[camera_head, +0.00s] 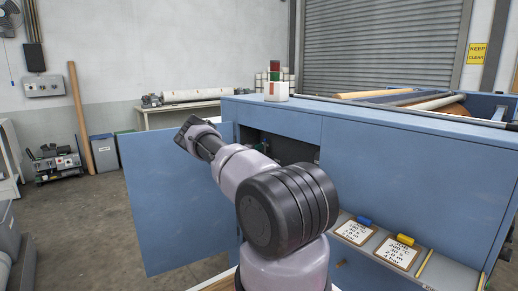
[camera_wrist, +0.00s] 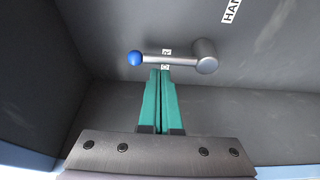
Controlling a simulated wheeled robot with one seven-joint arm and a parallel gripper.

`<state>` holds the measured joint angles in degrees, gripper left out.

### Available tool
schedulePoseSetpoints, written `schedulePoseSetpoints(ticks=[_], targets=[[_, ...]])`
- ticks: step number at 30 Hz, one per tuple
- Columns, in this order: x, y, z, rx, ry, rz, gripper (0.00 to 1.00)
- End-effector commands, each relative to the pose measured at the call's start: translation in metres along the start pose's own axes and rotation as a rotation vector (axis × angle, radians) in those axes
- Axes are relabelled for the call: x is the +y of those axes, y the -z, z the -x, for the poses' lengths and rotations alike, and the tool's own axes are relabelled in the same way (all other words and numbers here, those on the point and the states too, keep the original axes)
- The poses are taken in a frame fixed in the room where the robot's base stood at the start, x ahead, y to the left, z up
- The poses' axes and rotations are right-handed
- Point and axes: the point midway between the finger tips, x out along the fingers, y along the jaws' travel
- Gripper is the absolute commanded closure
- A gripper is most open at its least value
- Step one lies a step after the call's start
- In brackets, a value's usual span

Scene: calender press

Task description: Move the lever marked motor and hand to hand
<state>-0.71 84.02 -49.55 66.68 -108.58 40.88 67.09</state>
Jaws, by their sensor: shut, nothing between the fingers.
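The lever (camera_wrist: 168,57) shows in the wrist view as a grey rod lying nearly level, with a blue ball knob (camera_wrist: 135,58) at its left end and a round grey hub (camera_wrist: 206,57) at its right end. A white label (camera_wrist: 231,10), cut off at the top edge, reads "HAN". Small white marks show just above and below the rod. My gripper (camera_wrist: 161,72) has green fingers, shut and empty. Their tips are just below the rod in the picture, between knob and hub. I cannot tell whether they touch it. The lever is hidden in the head view.
A blue cabinet (camera_head: 400,160) has an open door (camera_head: 170,200) at left; my arm reaches to its dark opening (camera_head: 290,150). Dark walls enclose the lever. Two printed cards (camera_head: 355,231) lie on a low shelf at right. Open floor is at left.

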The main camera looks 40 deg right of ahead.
Motion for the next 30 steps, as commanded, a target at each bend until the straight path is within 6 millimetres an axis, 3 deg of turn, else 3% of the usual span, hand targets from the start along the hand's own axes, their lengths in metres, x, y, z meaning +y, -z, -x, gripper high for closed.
schedulePoseSetpoints(ticks=[23, 30], targets=[[0.0, -0.009, 0.003, -0.001, -0.049, -0.134, 1.0], [-0.001, -0.015, 0.005, -0.001, -0.091, -0.25, 1.0]])
